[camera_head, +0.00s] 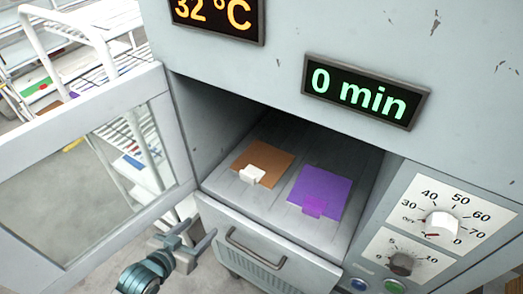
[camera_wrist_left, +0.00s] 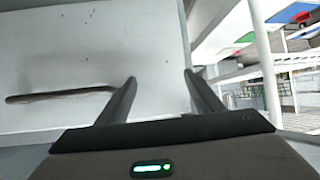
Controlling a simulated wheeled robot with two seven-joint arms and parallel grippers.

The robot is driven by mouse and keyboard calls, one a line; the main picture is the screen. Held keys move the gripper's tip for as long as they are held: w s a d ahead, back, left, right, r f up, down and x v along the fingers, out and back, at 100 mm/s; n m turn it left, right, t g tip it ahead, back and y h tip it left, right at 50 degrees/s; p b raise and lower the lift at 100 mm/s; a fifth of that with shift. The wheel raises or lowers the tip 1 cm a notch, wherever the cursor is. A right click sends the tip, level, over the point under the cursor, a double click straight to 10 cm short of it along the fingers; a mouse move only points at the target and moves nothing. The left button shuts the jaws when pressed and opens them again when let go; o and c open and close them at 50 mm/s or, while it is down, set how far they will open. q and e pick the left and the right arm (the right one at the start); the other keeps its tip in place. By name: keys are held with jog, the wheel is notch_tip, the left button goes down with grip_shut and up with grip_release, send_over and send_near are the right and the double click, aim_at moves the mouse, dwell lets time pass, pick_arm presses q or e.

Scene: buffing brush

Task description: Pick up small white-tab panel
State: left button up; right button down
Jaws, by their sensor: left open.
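A small brown panel (camera_head: 270,157) with a white tab (camera_head: 252,175) lies flat in the left part of the open oven chamber, its tab toward the front. My left gripper (camera_head: 191,233) is open and empty, in front of and below the chamber opening, left of the drawer handle and apart from the panel. In the left wrist view its two fingers (camera_wrist_left: 160,82) are spread with nothing between them, before a pale grey surface. The panel does not show in the left wrist view. My right gripper is not in view.
A purple panel (camera_head: 322,190) with a purple tab lies to the right of the brown one. The oven door (camera_head: 85,180) stands open at the left. A drawer handle (camera_head: 253,250) sits below the chamber. Dials (camera_head: 440,224) are at the right. A white rack (camera_head: 75,50) stands behind.

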pick_arm(q)
jog(key=s+d+r+m+h+p, duration=0.1)
jog(key=s+d+r, duration=0.1)
jog(key=r, duration=0.7)
jog(key=s+d+r+m+h+p, duration=0.1)
jog(key=s+d+r+p, duration=0.1)
jog(key=r, duration=0.7)
jog(key=shift+d+r+h, duration=0.2)
jog(key=shift+d+h, duration=0.05)
jog(key=shift+h, duration=0.15)
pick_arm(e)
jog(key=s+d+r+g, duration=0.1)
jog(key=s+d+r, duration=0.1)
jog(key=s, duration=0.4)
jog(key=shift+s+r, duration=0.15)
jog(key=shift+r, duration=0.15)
pick_arm(q)
jog(key=shift+w, duration=0.15)
jog(key=p, duration=0.4)
send_near(246, 177)
jog(key=shift+x, duration=1)
jog(key=shift+w+d+f, duration=0.15)
jog(key=shift+w+d, duration=0.25)
jog(key=shift+w, duration=0.1)
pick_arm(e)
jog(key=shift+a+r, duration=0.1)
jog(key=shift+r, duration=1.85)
